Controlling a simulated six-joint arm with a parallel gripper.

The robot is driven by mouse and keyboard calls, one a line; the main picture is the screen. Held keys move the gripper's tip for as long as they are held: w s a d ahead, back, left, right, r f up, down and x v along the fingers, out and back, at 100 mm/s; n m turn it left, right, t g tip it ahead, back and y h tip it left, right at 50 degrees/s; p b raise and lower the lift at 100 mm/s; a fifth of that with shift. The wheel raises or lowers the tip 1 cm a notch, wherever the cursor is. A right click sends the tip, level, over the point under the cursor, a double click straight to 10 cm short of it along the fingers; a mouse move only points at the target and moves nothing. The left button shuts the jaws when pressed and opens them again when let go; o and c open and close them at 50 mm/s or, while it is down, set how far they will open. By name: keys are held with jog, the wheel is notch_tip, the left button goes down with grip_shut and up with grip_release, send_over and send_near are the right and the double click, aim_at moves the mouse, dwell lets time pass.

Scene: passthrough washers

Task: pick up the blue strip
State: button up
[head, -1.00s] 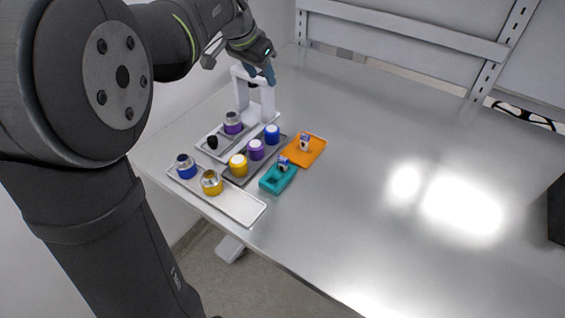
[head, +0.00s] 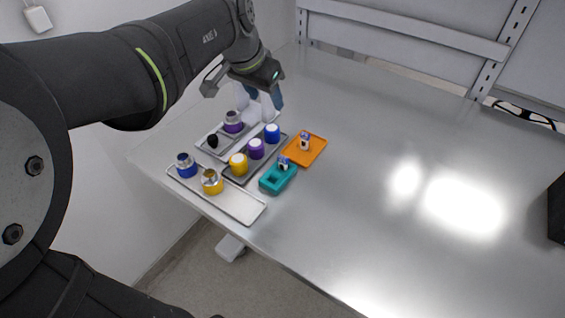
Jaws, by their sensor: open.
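I cannot make out a piece that is clearly a blue strip. A small white piece with dark blue-purple marks (head: 305,142) stands on the orange tray (head: 318,151). A similar small piece (head: 284,163) stands in the teal holder (head: 270,187). A blue cylinder with a pale top (head: 272,134) stands on the dark tray (head: 233,178). My gripper (head: 266,97) is open and appears empty. Its bluish fingers point down, above and behind the blue cylinder, in front of the white stand, which they partly hide.
Purple (head: 256,149) and yellow (head: 238,164) cylinders stand near the blue one. A light tray (head: 240,205) at the front holds blue-banded (head: 186,166) and yellow-banded (head: 212,182) metal cups. A purple-banded cup (head: 233,122) stands behind.

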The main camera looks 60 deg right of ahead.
jog(key=s+a+f, duration=0.1)
jog(key=s+a, duration=0.3)
jog(key=a, duration=0.1)
send_over(283, 157)
jog(key=a, duration=0.2)
jog(key=shift+n, duration=0.3)
notch_tip(283, 157, down, 12)
jog(key=shift+a+r, duration=0.15)
jog(key=shift+x, duration=2.6)
jog(key=shift+a, duration=0.1)
jog(key=shift+c, duration=0.2)
jog(key=c, duration=1)
